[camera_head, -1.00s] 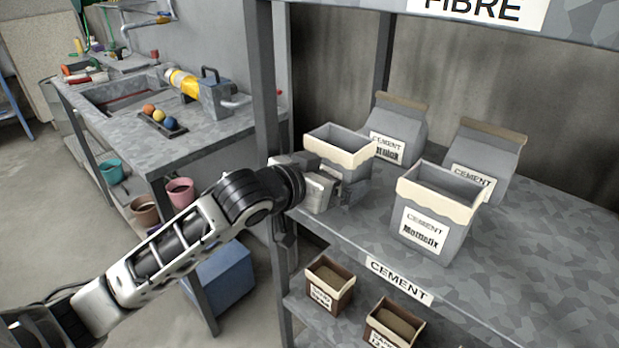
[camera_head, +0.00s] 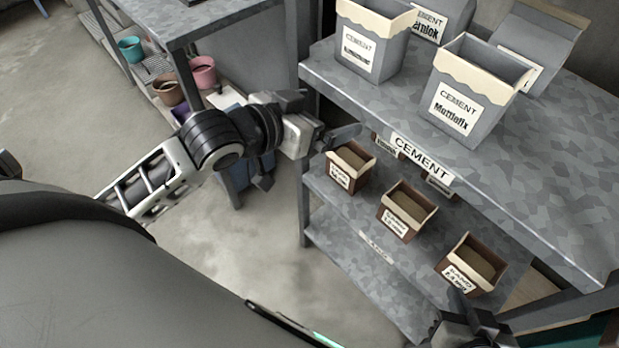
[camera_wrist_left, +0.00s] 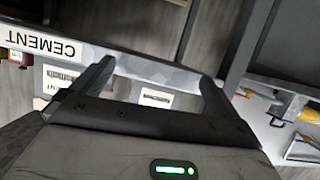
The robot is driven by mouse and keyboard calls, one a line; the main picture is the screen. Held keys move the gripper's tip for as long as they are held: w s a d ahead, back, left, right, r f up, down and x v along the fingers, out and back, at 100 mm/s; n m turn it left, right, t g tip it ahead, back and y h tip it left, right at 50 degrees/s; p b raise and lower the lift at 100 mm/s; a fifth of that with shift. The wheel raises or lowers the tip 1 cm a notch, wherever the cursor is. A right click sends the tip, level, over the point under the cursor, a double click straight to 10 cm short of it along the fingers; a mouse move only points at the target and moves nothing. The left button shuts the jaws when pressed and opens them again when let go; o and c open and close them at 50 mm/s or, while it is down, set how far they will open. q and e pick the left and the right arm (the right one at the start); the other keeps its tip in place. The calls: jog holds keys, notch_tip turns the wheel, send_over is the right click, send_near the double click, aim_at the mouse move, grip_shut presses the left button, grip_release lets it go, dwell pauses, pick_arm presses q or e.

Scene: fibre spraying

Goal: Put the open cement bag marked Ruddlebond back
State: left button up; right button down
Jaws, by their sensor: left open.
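An open grey cement bag (camera_head: 372,42) with a cream torn rim stands upright at the left end of the upper shelf; its brand name is too blurred to read surely. My left gripper (camera_head: 338,134) is open and empty, below and left of the blurred-label bag, beside the shelf's front edge and apart from the bag. In the left wrist view its two fingers (camera_wrist_left: 158,78) are spread with nothing held between them. My right gripper (camera_head: 468,318) shows partly at the bottom right; its jaws are unclear.
Closed cement bags (camera_head: 440,18) stand behind the open ones. The upper shelf (camera_head: 560,150) is bare at the right. Brown sand boxes (camera_head: 407,210) stand on the shelf below, close to my left gripper. A workbench with coloured pots (camera_head: 202,72) is at the upper left.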

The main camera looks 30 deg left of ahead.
pick_arm(q)
jog(key=s+d+f+g, duration=0.1)
jog(key=s+d+f, duration=0.1)
jog(key=s+f, duration=0.4)
jog(key=s+d+f+n+g+y, duration=0.1)
jog(key=s+d+f, duration=0.1)
jog(key=s+f, duration=0.4)
notch_tip(320, 180, down, 5)
jog(key=shift+d+f, duration=0.1)
jog(key=shift+d, duration=0.05)
